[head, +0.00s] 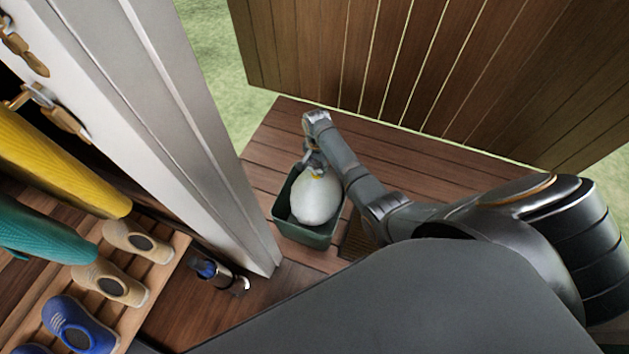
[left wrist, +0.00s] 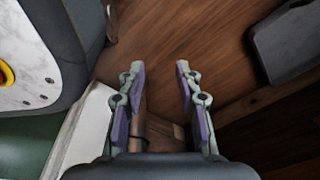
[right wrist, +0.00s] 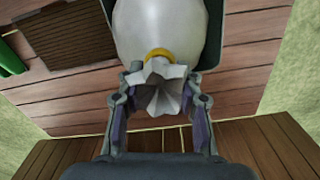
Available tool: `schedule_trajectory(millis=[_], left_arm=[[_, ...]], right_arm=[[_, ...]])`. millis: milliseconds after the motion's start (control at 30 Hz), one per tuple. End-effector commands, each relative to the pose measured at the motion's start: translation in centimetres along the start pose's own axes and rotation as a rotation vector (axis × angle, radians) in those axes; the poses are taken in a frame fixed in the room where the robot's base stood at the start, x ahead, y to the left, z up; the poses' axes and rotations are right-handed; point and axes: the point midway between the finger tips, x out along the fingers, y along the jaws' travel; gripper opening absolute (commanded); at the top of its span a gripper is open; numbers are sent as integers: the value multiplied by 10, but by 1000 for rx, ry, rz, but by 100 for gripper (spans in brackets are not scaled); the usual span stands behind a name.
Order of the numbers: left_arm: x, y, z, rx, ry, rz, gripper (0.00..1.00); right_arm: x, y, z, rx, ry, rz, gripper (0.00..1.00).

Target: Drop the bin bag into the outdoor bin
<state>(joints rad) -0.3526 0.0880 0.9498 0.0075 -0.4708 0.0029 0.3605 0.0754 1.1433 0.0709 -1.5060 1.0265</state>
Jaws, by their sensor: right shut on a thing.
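The white bin bag (head: 317,200) has a yellow tie at its neck and hangs over the open green outdoor bin (head: 307,236), which stands on the wooden deck. Its lower part appears within the rim; I cannot tell how deep. My right gripper (head: 313,160) is shut on the bag's gathered top. In the right wrist view the bag (right wrist: 160,28) and its bunched neck show between the fingers of the gripper (right wrist: 158,105), with the dark bin rim (right wrist: 211,40) behind. My left gripper (left wrist: 156,75) is open and empty above the wooden floor, away from the bag.
A white door frame (head: 165,120) stands left of the bin. A shoe rack (head: 165,262) with shoes and hanging yellow and teal garments is at the left. A plank wall or door (head: 420,70) stands beyond the deck (head: 400,150).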

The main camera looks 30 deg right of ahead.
Motion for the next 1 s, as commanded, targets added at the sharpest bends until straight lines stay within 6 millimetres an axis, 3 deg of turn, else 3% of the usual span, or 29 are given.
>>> schedule_trajectory(millis=[200, 533, 567, 700, 767, 1000], left_arm=[[1, 1, -18, 0, 7, 1, 34], [-2, 1, -21, 0, 8, 1, 34], [-1, 1, -21, 0, 8, 1, 34], [-1, 1, -21, 0, 8, 1, 34], [-1, 1, -21, 0, 8, 1, 34], [-1, 1, -21, 0, 8, 1, 34]], right_arm=[[9, -1, -1, 0, 1, -2, 0], [9, -1, 0, 0, 1, -2, 0], [9, -1, 0, 0, 1, -2, 36], [10, 0, 0, 0, 1, -1, 55], [10, 0, 0, 0, 1, -1, 62], [11, 1, 0, 0, -1, 2, 62]])
